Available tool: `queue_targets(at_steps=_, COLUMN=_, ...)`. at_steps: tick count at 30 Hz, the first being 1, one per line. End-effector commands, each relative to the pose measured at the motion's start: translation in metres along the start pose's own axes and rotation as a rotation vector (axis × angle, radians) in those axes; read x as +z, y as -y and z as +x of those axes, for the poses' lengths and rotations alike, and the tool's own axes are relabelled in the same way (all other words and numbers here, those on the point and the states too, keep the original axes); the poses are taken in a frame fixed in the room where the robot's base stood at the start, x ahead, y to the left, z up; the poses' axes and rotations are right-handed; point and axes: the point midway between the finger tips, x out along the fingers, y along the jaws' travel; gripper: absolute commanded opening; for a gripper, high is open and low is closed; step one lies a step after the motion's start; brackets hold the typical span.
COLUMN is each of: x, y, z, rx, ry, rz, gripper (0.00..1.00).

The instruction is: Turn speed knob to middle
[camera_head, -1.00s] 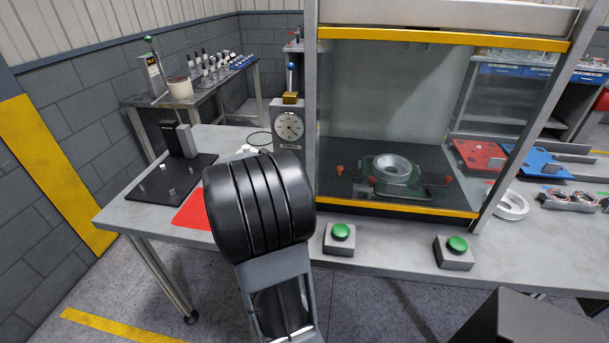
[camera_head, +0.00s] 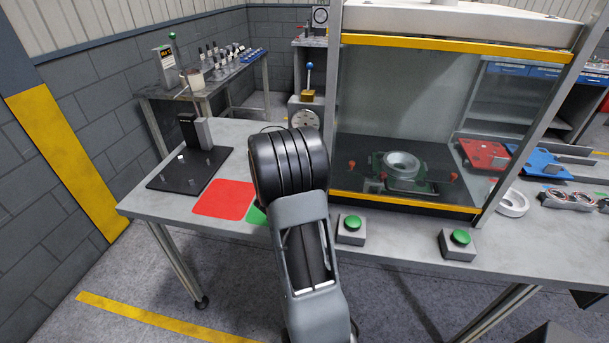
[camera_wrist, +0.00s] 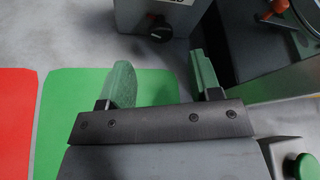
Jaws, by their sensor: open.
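The speed knob (camera_wrist: 160,29) is a round black knob on the front of a grey box (camera_wrist: 126,14), at the top of the wrist view. A small reddish mark shows near its upper left edge; its exact setting is hard to read. My gripper (camera_wrist: 160,74) is open and empty, with two green fingers apart. In the wrist view the knob lies ahead of the gap between the fingers, and nothing is touching it. In the head view my arm hides the gripper and the knob.
A green mat (camera_wrist: 62,115) lies under the gripper, beside a red mat (camera_head: 225,199). A glass-fronted press enclosure with a yellow bar (camera_head: 405,203) stands to the right, with green push buttons (camera_head: 352,223) in front.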

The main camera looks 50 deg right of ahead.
Motion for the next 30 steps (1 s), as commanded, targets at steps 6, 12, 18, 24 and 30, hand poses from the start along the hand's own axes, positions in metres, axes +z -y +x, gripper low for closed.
queue_targets(at_steps=6, x=0.0, y=-0.001, z=0.039, rx=0.001, ry=-0.001, rz=-0.001, gripper=0.58)
queue_targets(at_steps=12, x=0.001, y=-0.002, z=0.062, rx=0.004, ry=-0.001, rz=-0.001, gripper=0.58)
queue_targets(at_steps=18, x=0.001, y=-0.002, z=0.073, rx=0.004, ry=0.001, rz=-0.001, gripper=0.58)
queue_targets(at_steps=24, x=0.001, y=-0.002, z=0.074, rx=0.004, ry=0.001, rz=-0.001, gripper=0.58)
queue_targets(at_steps=30, x=0.0, y=-0.002, z=0.074, rx=0.004, ry=0.001, rz=-0.001, gripper=0.5)
